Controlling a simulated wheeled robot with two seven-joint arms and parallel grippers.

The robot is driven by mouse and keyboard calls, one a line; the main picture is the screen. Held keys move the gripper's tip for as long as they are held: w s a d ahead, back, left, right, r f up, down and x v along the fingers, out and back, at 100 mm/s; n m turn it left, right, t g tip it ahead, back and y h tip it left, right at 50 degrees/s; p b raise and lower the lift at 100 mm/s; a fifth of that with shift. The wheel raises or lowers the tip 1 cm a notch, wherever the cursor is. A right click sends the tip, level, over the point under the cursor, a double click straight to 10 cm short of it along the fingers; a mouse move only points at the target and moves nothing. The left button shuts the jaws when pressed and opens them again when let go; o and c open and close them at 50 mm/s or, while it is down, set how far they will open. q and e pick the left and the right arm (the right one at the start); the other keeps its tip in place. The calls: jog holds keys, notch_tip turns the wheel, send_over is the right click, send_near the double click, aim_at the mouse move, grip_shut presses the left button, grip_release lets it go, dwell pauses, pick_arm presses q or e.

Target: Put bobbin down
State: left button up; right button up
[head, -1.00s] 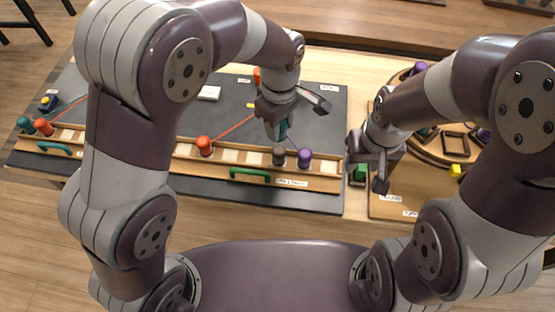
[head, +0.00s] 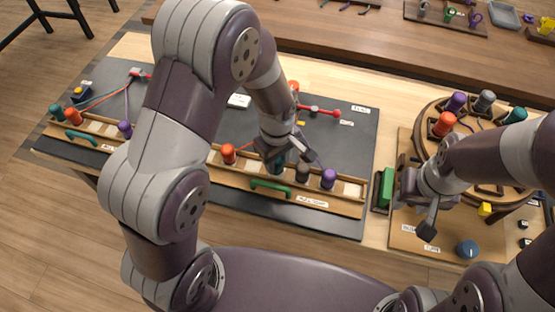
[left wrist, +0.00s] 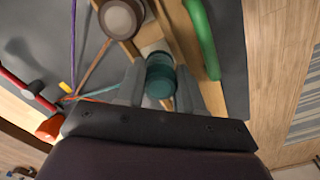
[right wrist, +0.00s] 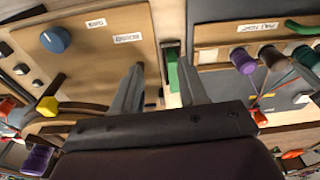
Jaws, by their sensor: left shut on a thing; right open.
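My left gripper (head: 288,156) is shut on a teal bobbin (head: 277,166) at the wooden rack (head: 345,208) along the board's near edge. The left wrist view shows the teal bobbin (left wrist: 160,76) between the fingers, beside a pale rack slot (left wrist: 155,47). Whether its base touches the rack is hidden. A dark grey-brown bobbin (head: 303,172) and a purple bobbin (head: 328,179) stand just right of it. An orange-red bobbin (head: 228,153) stands to its left. My right gripper (head: 425,208) is open and empty above the right-hand wooden board; its fingers show in the right wrist view (right wrist: 160,88).
A green handle (head: 270,188) sits on the rack's front. A round wooden stand (head: 425,120) with several bobbins is at the right. A green block (head: 385,188) lies between the boards. A blue knob (head: 467,249) and yellow block (head: 485,209) are near the right gripper.

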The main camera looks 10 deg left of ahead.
pick_arm(q)
jog(key=shift+w+f, duration=0.1)
jog(key=shift+f, duration=0.45)
jog(key=shift+f, duration=0.25)
jog(key=o, duration=1)
jog(key=shift+o, duration=0.2)
